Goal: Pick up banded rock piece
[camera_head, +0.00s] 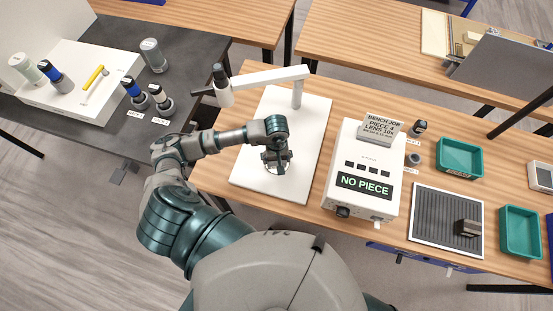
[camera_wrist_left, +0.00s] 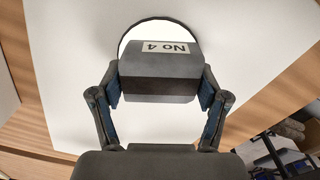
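A dark grey block with a "No 4" label (camera_wrist_left: 160,88) sits between the fingers of my left gripper (camera_wrist_left: 159,100) in the left wrist view. Both finger pads appear to touch its sides. In the head view my left gripper (camera_head: 277,168) points down over the white stand base (camera_head: 300,130), mostly hiding the block. Another dark block (camera_head: 467,228) lies on the ribbed mat (camera_head: 432,215). My right gripper is not in view.
The lamp arm (camera_head: 265,79) of the stand reaches above the base. Teal trays (camera_head: 441,157) (camera_head: 520,258) lie farther right. Jars (camera_head: 153,56) stand on the dark bench.

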